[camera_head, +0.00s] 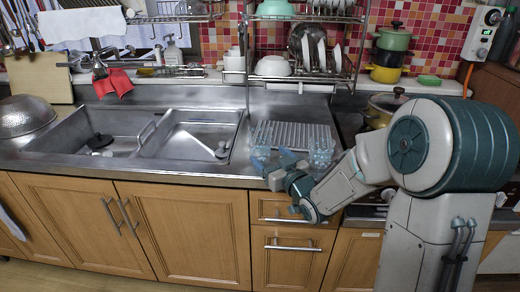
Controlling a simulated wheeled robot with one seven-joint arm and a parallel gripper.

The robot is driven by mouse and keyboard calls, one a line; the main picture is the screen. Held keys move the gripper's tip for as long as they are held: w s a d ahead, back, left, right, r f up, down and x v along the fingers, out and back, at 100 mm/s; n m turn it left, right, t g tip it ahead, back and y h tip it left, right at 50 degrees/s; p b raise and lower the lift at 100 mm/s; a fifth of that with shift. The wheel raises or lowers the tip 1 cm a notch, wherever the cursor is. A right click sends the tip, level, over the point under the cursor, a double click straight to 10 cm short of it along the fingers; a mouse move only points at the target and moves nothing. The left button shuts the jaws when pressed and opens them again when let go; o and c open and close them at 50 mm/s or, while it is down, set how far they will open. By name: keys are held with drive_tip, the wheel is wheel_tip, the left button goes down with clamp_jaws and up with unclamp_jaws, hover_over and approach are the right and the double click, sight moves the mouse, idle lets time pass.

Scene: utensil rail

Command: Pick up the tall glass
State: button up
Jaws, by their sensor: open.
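Several pale blue, see-through glass-like shapes stand at the front of the counter, right of the sink. One glass-like shape (320,155) is right of my gripper, and another (259,157) is at its left. They are small and blurred, so I cannot tell which is the tall glass. My gripper (268,166) is open at the counter's front edge, close to the left shape. I cannot tell whether it touches that shape or has it between the fingers. My arm reaches in from the right and hides part of the counter.
A ribbed drying area (295,134) lies behind the gripper. The double sink (150,135) is to the left, with a metal colander (25,117) beyond it. A wire dish rack (312,62) hangs above. A pot (384,108) stands behind my arm. Wooden cabinets (180,228) fill the front.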

sight(266, 151)
drive_tip(key=x, duration=0.5)
drive_tip(key=shift+w+a+r, duration=0.15)
drive_tip(key=shift+w+r, duration=0.1)
drive_tip(key=shift+w, duration=0.05)
